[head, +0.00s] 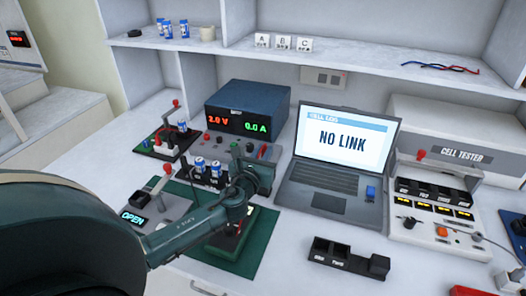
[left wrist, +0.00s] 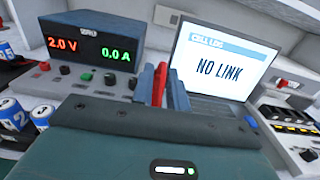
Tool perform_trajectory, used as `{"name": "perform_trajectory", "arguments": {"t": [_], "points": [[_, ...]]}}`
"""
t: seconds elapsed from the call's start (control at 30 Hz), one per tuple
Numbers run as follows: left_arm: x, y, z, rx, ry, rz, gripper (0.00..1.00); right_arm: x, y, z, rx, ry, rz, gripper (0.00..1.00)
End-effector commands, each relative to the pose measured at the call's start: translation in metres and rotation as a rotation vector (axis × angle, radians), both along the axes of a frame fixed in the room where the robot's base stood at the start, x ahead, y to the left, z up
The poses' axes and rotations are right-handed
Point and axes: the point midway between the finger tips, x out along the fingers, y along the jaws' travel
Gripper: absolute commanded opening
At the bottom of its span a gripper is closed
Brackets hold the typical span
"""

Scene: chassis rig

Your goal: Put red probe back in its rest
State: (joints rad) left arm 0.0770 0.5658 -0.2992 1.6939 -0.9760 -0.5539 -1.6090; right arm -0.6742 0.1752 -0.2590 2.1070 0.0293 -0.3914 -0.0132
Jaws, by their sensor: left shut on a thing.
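My left gripper (head: 243,190) reaches in from the left over the green mat (head: 262,240). In the left wrist view its fingers (left wrist: 163,90) are shut on the red probe (left wrist: 159,82), which shows as a narrow red piece between them. In the head view the gripper mostly hides the probe; a small red bit shows below it. A black holder (head: 347,260) with open slots and small labels, too small to read, stands on the bench to the right, apart from the gripper. I cannot tell for sure that it is the probe's rest. My right gripper is not in view.
The power supply (head: 246,108) reads 2.0 V and 0.0 A. The laptop (head: 340,160) shows NO LINK. The cell tester (head: 440,205) stands at the right. Blue-and-white cells (head: 207,167) stand behind the arm. White bench is clear between mat and black holder.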

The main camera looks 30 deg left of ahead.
Motion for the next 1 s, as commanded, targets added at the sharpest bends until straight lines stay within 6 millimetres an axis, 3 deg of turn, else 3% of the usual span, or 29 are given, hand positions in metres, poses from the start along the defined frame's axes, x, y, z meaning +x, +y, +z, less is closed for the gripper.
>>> {"name": "perform_trajectory", "arguments": {"t": [0.1, 0.3, 1.0], "points": [[0.0, 0.0, -0.018, -0.001, 0.001, 0.0, 0.0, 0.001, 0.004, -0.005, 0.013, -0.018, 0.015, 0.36], [0.0, 0.0, -0.032, -0.001, 0.001, 0.0, 0.0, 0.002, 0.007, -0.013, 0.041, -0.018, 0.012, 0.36], [0.0, 0.0, -0.033, 0.0, 0.001, 0.0, 0.0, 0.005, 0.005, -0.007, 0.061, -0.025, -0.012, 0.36]]}}
